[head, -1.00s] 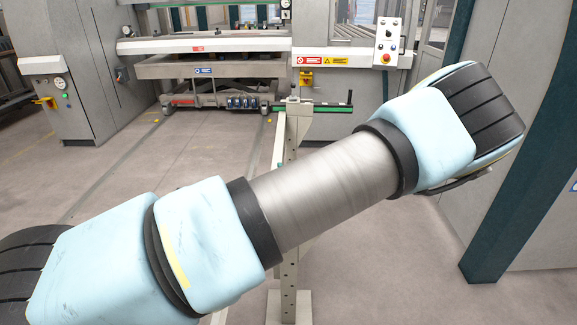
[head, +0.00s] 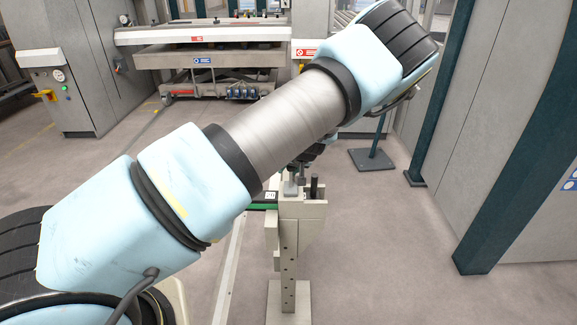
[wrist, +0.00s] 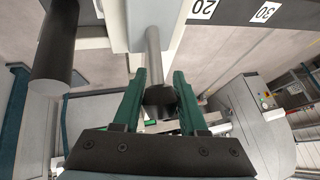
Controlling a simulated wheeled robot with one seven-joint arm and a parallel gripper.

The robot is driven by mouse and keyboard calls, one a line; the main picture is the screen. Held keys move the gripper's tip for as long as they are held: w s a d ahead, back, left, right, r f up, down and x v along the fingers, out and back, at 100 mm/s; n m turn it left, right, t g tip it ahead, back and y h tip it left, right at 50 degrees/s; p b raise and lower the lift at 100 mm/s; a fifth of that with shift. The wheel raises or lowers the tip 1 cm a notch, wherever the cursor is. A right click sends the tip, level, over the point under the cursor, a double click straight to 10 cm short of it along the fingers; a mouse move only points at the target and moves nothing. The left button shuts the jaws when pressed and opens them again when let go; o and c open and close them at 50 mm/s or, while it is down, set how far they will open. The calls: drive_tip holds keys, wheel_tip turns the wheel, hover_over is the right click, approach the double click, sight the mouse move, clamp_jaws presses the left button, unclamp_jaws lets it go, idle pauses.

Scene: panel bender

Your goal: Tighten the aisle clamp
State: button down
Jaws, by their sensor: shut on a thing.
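The clamp stand is a pale post (head: 289,265); its clamp head (head: 302,207) shows just below my forearm in the head view. In the wrist view a grey rod (wrist: 153,48) comes down from a pale block and ends in a dark block (wrist: 160,96). My gripper (wrist: 160,78) has its green fingers on both sides of that dark block and is shut on it. In the head view my forearm hides most of my gripper and the top of the stand. Whether the clamp is tight cannot be seen.
A black upright peg (head: 314,187) stands beside the rod; it is the large black cylinder (wrist: 58,52) in the wrist view. A scale (wrist: 235,10) marked 20 and 30 lies beyond. A teal stand (head: 372,159) and teal column (head: 505,150) are right. Floor between is clear.

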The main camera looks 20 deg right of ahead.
drive_tip(key=shift+w+f, duration=0.1)
drive_tip(key=shift+f, duration=0.05)
idle(0.5)
drive_tip(key=shift+c, duration=2.3)
unclamp_jaws()
drive_tip(key=b+v, duration=0.2)
drive_tip(key=v, duration=0.8)
drive_tip(key=shift+d+r, duration=0.15)
drive_tip(key=shift+r, duration=0.25)
